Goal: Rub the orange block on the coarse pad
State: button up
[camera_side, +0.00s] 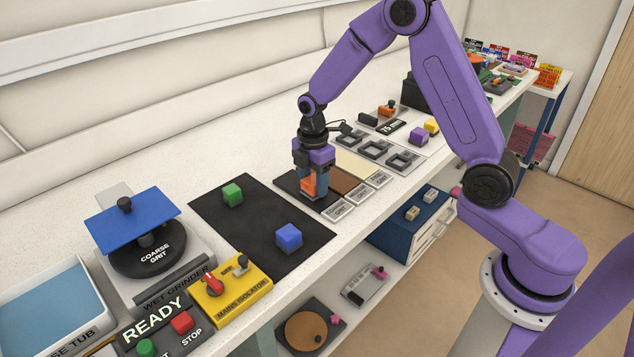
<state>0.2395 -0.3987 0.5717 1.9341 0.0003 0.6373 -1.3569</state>
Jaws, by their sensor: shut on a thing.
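My gripper (314,183) points down and is shut on the orange block (308,186). The block is between the fingers, low over the dark pad (290,182), the leftmost of three pads in a row. I cannot tell whether the block touches that pad. The small plate (338,211) in front of the dark pad has lettering too small to read surely. A brown pad (343,182) and a cream pad (354,166) lie to its right, partly hidden by my gripper.
A black mat (262,213) holds a green block (232,194) and a blue block (288,236). The wet grinder (150,250), its disc marked coarse grit, and a yellow isolator box (231,290) stand at left. Square grey frames (375,149) and a yellow block (431,125) lie farther right.

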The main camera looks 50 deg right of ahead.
jog(key=shift+w, duration=3.7)
jog(key=shift+s, duration=4.55)
jog(key=shift+w, duration=4.55)
jog(key=shift+s+f, duration=0.1)
jog(key=shift+s, duration=3.35)
